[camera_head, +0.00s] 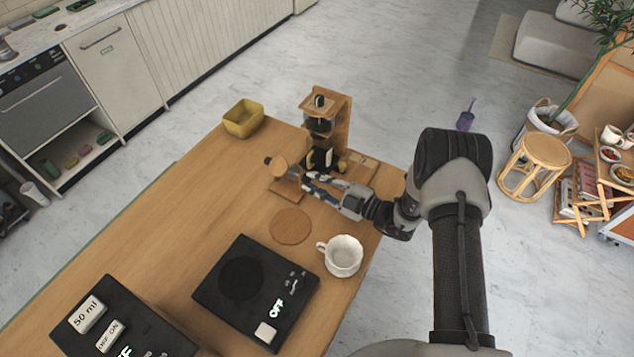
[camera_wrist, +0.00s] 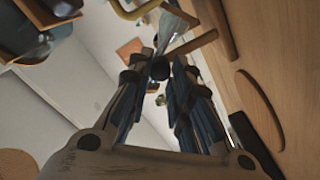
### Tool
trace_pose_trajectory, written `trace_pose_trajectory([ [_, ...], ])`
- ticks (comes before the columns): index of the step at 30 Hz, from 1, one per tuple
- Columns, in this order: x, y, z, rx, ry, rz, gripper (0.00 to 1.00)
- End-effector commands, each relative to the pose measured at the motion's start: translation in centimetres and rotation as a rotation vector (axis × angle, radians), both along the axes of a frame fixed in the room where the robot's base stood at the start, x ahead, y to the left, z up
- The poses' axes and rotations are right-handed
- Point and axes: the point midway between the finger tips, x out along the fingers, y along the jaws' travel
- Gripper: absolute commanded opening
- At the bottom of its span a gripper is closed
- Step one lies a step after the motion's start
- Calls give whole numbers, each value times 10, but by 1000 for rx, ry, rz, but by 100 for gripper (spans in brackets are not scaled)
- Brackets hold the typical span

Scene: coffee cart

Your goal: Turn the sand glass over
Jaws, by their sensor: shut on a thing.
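The sand glass (camera_head: 280,168) is small and partly hidden at the tip of my gripper (camera_head: 306,184) in the head view. A round wooden end shows there, above a small wooden base. In the wrist view, a pale glass part (camera_wrist: 173,24) of it shows just past the fingertips of my gripper (camera_wrist: 162,66), with a thin wooden edge and a dark rounded part close to the fingers. The fingers are closed in on it from both sides. The arm reaches in from the right. Its exact tilt and any sand inside cannot be made out.
A wooden coffee stand (camera_head: 343,110) with a glass vessel stands just behind the gripper. A yellow bin (camera_head: 243,118) is at the table's far edge. A round coaster (camera_head: 290,226), white cup (camera_head: 343,257) and black scale (camera_head: 235,300) lie nearer.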

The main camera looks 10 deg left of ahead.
Motion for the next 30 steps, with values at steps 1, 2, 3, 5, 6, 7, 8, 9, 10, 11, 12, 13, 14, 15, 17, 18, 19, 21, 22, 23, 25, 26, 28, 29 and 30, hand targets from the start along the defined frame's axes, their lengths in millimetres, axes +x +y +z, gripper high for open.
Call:
trace_pose_trajectory([
  [1,-2,1,-1,1,8,4,0],
  [2,-2,1,-1,2,11,4,0],
  [3,-2,1,-1,3,14,4,0],
  [5,-2,1,-1,4,16,4,0],
  [6,-2,1,-1,5,16,4,0],
  [7,-2,1,-1,5,16,4,0],
  [8,-2,1,-1,5,16,4,0],
  [9,-2,1,-1,4,15,4,0],
  [10,-2,1,-1,4,15,4,0],
  [11,-2,1,-1,4,15,4,0],
  [12,-2,1,-1,4,15,4,0],
  [13,-2,1,-1,4,15,4,0],
  [14,-2,1,-1,4,14,4,0],
  [15,-1,1,-1,4,14,4,21],
  [17,-2,1,-1,4,14,4,25],
  [18,-1,1,-1,4,14,4,28],
  [19,-1,1,-1,4,14,4,30],
  [21,-1,1,0,5,13,4,34],
  [22,-1,1,0,4,12,3,36],
  [23,-1,1,0,5,12,2,38],
  [25,-1,0,0,5,12,2,40],
  [26,0,0,0,5,12,2,40],
  [28,0,0,0,4,12,1,40],
  [29,0,0,0,5,12,1,40],
  [30,0,0,0,5,12,1,40],
])
